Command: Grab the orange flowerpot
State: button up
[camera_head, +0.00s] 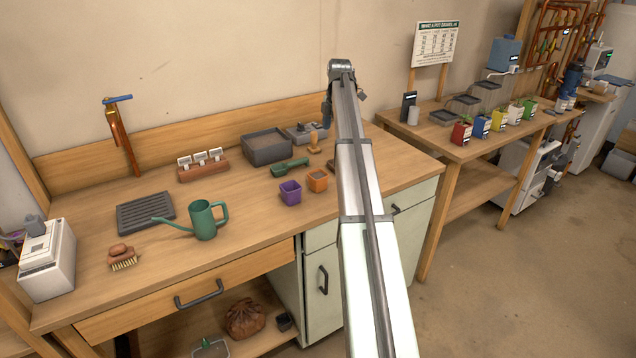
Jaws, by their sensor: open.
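The orange flowerpot (317,181) is a small square pot standing upright on the wooden workbench, just left of my arm. A purple pot (290,193) of similar shape stands close on its left. My arm reaches up and away across the right part of the bench. My gripper (328,112) is at the arm's far end, above and beyond the orange pot and apart from it. It is open, but the arm hides most of it and its fingertips are not clear.
Behind the pots are a green scoop (289,168), a grey tray (267,147) and a wooden-handled tool (314,142). A green watering can (205,221) stands to the left. Bare bench lies in front of the pots. A second table (432,134) stands beyond a gap on the right.

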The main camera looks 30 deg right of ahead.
jog(key=m+t, duration=0.1)
jog(key=m, duration=0.1)
send_near(319, 177)
jog(key=d+r, duration=0.2)
jog(key=d, duration=0.2)
jog(key=s+a+f+m+t, duration=0.1)
jog(key=s+a+m, duration=0.3)
jog(key=m, duration=0.1)
jog(key=w+f+m, duration=0.1)
jog(key=f+m, duration=0.1)
jog(key=m, duration=0.1)
jog(key=w+f+m, duration=0.2)
jog(key=f, duration=0.1)
jog(key=w+f+m+t, duration=0.1)
jog(key=f+m, duration=0.1)
jog(key=m, duration=0.1)
jog(key=shift+w+a+f+m, duration=0.2)
jog(key=shift+m, duration=0.1)
jog(key=shift+x, duration=2.7)
jog(key=shift+w+d+r, duration=0.1)
jog(key=c, duration=1)
